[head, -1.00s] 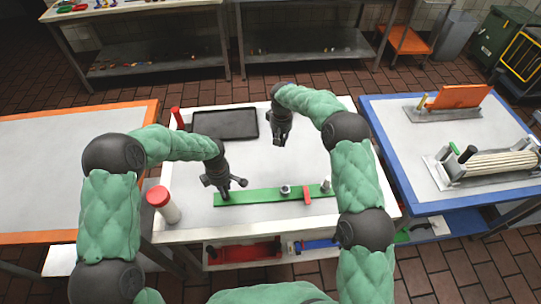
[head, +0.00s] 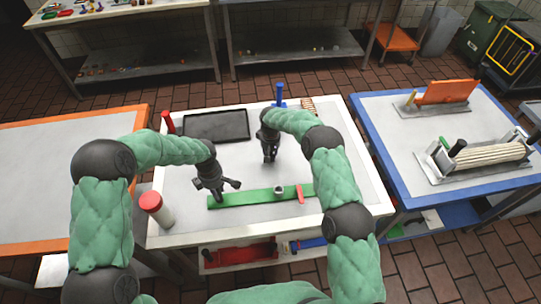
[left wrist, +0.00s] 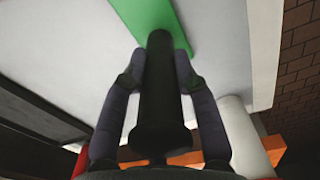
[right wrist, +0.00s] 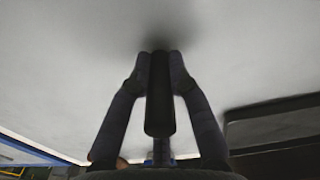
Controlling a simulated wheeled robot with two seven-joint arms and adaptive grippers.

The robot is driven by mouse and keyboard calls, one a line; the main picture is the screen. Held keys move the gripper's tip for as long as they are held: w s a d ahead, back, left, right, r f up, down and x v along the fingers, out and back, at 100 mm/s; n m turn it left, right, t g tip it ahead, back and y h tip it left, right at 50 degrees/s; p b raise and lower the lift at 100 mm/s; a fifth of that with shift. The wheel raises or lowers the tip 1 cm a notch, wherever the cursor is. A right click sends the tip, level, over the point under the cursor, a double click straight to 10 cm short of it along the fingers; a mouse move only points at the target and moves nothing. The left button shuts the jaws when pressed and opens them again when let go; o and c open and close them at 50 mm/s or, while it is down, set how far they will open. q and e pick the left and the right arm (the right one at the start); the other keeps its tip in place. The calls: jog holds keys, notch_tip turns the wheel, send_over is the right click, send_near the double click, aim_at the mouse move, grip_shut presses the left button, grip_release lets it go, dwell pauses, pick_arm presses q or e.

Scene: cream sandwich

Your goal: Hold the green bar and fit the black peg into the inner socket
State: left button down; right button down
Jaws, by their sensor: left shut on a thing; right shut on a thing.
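The green bar (head: 240,198) lies across the front of the white table, with a grey ring-shaped socket (head: 279,190) and a red block (head: 300,193) on it. Its right end is hidden behind my right arm. My left gripper (head: 218,196) is at the bar's left end, shut on a black cylindrical post (left wrist: 160,95) that meets the green bar in the left wrist view. My right gripper (head: 269,157) is behind the bar, over bare table, shut on the black peg (right wrist: 160,95). The peg's far end points toward the white surface; whether it touches is unclear.
A black tray (head: 216,139) lies behind my grippers. A blue post (head: 279,94) and a red post (head: 168,122) stand at the back. A red-capped white bottle (head: 155,210) stands at the left front. A blue-edged table (head: 385,150) is to the right.

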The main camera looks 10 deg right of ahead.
jog(key=shift+f, duration=0.1)
jog(key=c, duration=1.2)
grip_release()
jog(key=shift+o, duration=0.2)
